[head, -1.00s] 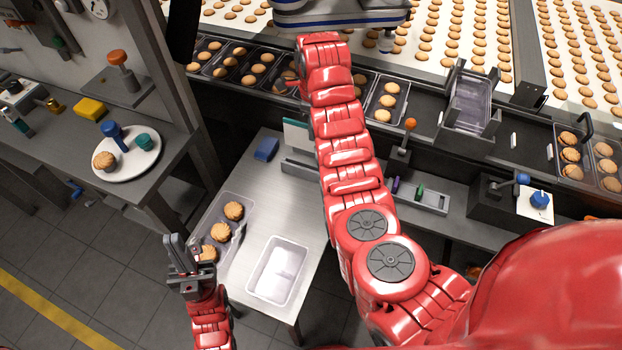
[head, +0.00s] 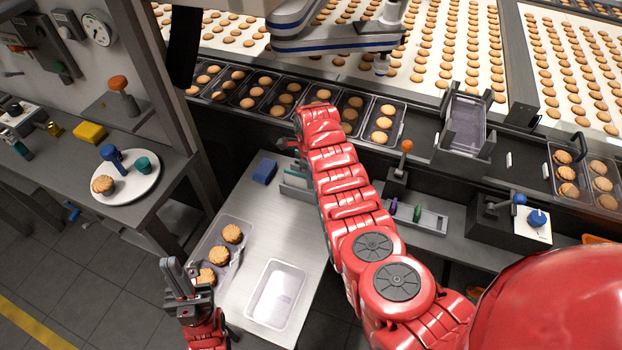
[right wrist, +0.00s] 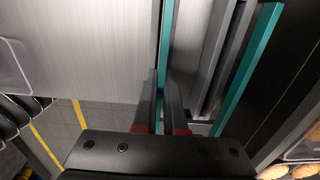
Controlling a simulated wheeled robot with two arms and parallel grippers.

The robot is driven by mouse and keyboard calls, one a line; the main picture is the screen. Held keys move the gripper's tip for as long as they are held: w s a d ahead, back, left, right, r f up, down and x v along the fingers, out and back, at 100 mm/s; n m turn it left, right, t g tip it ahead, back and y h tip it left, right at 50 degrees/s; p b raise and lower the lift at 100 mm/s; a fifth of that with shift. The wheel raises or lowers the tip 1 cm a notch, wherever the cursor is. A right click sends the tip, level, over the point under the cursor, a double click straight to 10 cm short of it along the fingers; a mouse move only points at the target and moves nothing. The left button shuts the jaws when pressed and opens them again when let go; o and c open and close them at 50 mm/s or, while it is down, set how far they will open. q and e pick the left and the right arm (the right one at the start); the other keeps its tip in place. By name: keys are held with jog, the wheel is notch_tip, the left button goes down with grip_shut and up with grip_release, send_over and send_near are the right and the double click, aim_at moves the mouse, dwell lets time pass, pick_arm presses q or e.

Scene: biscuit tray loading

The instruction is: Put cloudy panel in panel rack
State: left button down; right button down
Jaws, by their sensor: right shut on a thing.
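My right gripper (right wrist: 160,110) is shut on a thin teal-edged panel (right wrist: 164,45), seen nearly edge-on in the right wrist view. The grey metal bars of the panel rack (right wrist: 214,60) stand just to its right. Another teal-edged panel (right wrist: 246,70) lies beyond those bars. In the head view, a pale panel with a teal edge (head: 294,178) shows at the rack (head: 291,194), left of my right forearm, which hides part of both. I cannot tell whether the held panel is seated in a slot. My left gripper (head: 180,266) is open and empty, beside the biscuit tray.
A tray of biscuits (head: 213,240), an empty clear tray (head: 256,296) and a blue block (head: 264,171) are on the metal table (head: 250,215). A conveyor with filled trays runs behind. A small holder (head: 430,221) with purple and green pieces is right of my arm.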

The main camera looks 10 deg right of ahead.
jog(key=shift+f, duration=0.2)
jog(key=c, duration=1)
grip_release()
jog(key=shift+f, duration=0.1)
